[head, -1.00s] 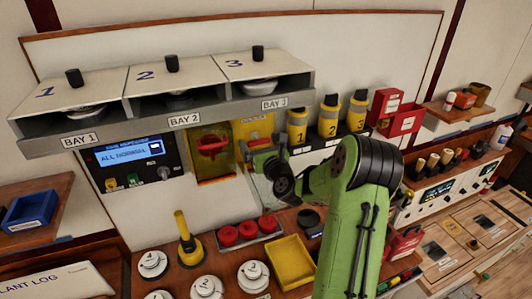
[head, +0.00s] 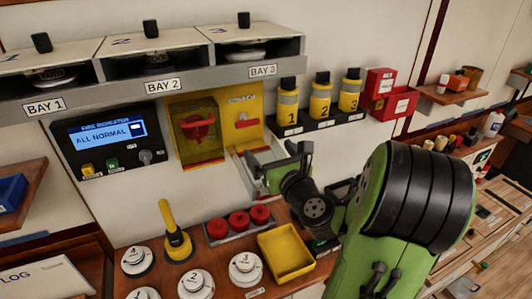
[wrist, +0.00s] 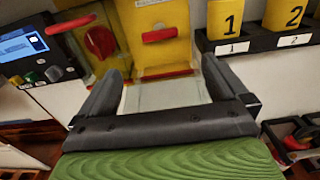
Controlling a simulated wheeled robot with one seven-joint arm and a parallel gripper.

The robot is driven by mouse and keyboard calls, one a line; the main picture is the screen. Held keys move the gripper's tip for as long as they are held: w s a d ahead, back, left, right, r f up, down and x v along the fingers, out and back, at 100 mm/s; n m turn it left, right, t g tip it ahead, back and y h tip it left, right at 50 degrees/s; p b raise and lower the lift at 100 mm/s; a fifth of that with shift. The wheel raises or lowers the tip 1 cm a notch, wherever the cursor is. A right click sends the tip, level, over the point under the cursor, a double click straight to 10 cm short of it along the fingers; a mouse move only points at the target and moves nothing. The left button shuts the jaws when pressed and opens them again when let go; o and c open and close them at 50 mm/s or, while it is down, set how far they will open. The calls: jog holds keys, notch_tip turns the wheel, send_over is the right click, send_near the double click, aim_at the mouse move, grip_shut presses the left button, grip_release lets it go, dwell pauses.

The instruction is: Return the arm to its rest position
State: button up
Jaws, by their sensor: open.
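My gripper (head: 270,160) is at the end of my green arm, in front of the wall below the yellow panel (head: 247,105). In the wrist view my gripper (wrist: 165,95) has its two dark fingers spread wide, with nothing between them. Behind the fingers a pale, clear-looking plate (wrist: 165,95) shows below a red handle (wrist: 165,34). The arm is bent, with its black-ringed joint large at the right of the head view.
Numbered yellow canisters (head: 321,95) stand on a rack right of the panel. A yellow tray (head: 286,253), red caps (head: 239,220) and white numbered discs (head: 196,283) are on the bench below. The display (head: 104,137) reads ALL NORMAL. Bay shelves (head: 160,66) overhang at upper left.

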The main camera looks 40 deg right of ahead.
jog(key=s+a+f+n+g+y, duration=0.1)
jog(key=a+f+n+g+y, duration=0.25)
jog(key=a+n, duration=0.75)
jog(key=s+a+f+n+g+y, duration=0.2)
jog(key=a+f+n+g+y, duration=0.15)
jog(key=a+n, duration=0.8)
jog(key=s+d+r+n+g+h, duration=0.1)
jog(key=s+n+g, duration=0.3)
jog(key=s+n, duration=1.2)
jog(key=shift+s+d+r+g+h, duration=0.25)
jog(key=shift+d+g+h, duration=0.2)
jog(key=shift+h, duration=0.25)
jog(key=shift+n, duration=0.25)
